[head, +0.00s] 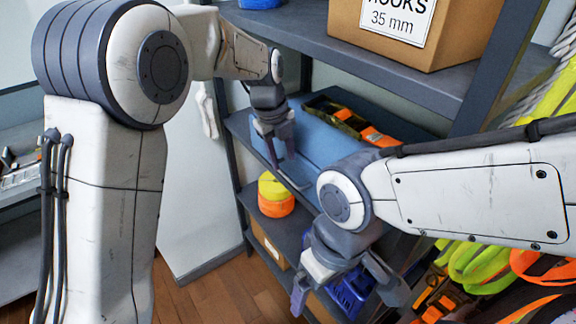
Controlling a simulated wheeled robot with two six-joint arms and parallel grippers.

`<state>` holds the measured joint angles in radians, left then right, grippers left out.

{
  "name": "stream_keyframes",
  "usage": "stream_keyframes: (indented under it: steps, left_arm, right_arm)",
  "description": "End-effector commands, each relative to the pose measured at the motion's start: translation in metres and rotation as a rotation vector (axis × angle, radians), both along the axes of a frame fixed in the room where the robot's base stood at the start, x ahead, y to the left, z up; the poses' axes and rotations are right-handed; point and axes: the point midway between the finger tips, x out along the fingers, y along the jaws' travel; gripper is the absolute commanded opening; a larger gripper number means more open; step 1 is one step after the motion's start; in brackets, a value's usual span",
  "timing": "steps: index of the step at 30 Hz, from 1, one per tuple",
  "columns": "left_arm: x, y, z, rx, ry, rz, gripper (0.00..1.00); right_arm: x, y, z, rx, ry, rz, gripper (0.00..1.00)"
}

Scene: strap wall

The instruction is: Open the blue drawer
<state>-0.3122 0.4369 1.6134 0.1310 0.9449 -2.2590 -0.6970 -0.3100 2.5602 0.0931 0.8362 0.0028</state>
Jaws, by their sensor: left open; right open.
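The blue drawer (322,142) is on the middle shelf of a grey rack, its light blue front facing me. A pale bar (296,181), which looks like its handle, runs low along the front. My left gripper (283,160) is open, fingers pointing down, in front of the drawer's left part and just above the bar. I cannot tell whether it touches. My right gripper (348,298) is open and empty, lower and nearer me, its fingers spread. My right arm hides the drawer's right end. I cannot tell whether the drawer is shut or slightly out.
A cardboard box (405,40) stands on the upper shelf (350,55). A blue basket (350,292) is below; bright straps (480,262) are at right.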

Motion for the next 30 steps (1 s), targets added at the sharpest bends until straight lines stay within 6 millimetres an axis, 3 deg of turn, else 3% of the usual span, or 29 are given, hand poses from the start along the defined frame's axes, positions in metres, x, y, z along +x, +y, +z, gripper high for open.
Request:
stream_keyframes:
  steps: [9,20,21,24,30]
  left_arm:
    - [0.005,-0.005,-0.044,0.000,0.002,0.004,0.45]
    - [0.006,-0.008,-0.052,-0.001,0.000,0.001,0.45]
    - [0.006,-0.008,-0.052,-0.001,0.000,0.001,0.37]
    - [0.006,-0.008,-0.052,-0.001,0.000,0.001,0.00]
    - [0.006,-0.009,-0.052,-0.002,-0.001,0.000,0.00]
  right_arm:
    - [0.000,0.000,0.015,0.000,0.000,0.003,0.92]
    - [0.000,0.000,0.016,0.000,0.000,0.003,0.92]
    - [0.000,0.000,0.016,0.000,0.000,0.003,0.92]
    - [0.000,0.000,0.016,0.000,0.000,0.003,0.92]
    - [0.000,0.000,0.016,0.000,0.000,0.003,0.92]
